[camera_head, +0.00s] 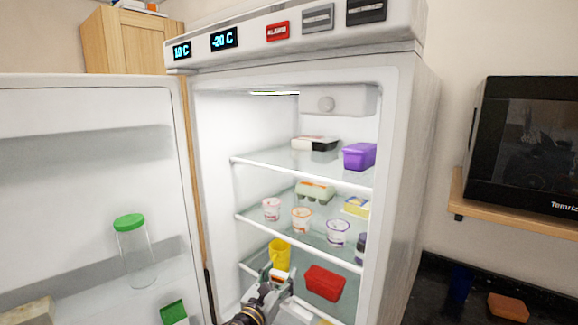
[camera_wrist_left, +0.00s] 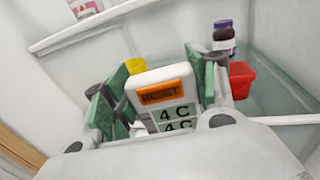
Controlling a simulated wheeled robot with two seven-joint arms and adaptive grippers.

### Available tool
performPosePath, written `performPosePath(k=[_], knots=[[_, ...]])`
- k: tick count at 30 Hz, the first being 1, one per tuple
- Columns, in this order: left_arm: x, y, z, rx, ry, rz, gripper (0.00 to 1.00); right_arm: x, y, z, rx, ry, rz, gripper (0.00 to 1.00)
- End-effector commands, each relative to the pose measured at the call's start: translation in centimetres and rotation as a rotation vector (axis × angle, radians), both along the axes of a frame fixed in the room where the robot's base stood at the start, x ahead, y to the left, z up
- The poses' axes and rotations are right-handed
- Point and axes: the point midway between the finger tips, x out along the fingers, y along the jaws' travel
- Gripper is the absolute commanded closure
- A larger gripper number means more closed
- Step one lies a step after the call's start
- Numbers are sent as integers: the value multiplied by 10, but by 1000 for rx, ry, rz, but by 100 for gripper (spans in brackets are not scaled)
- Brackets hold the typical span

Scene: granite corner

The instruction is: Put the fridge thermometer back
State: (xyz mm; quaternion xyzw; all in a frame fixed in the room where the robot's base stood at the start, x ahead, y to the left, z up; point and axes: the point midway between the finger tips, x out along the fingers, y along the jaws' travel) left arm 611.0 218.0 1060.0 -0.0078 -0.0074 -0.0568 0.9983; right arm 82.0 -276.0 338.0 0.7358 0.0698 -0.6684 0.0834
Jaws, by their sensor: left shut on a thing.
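The fridge thermometer (camera_wrist_left: 162,97) is a small white block with an orange RESET panel and two "4 C" readouts. It sits between the green-padded fingers of my left gripper (camera_wrist_left: 158,82), which is shut on it. In the head view my left gripper (camera_head: 270,276) reaches into the lower part of the open fridge (camera_head: 404,180), just in front of a yellow cup (camera_head: 279,254). The thermometer shows there only as a small white and orange patch (camera_head: 280,275). Whether it touches a shelf is not clear. My right gripper is not in view.
A red container (camera_head: 325,283) sits right of the gripper on the lower glass shelf. A dark jar (camera_wrist_left: 223,38) stands behind it. Yogurt cups (camera_head: 301,219), an egg carton (camera_head: 315,191) and a purple box (camera_head: 359,156) fill the shelves above. The open door (camera_head: 90,115) stands left.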

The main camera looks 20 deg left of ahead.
Motion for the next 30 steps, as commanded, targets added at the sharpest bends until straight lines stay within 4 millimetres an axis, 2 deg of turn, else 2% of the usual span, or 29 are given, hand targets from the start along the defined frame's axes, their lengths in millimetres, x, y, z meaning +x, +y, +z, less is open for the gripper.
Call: performPosePath(k=[1,12,30], knots=[[4,0,12,3,-5,-9,71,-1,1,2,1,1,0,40],[21,2,67,6,-2,-61,71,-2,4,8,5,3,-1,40],[34,8,154,17,4,-128,71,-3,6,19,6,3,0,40]])
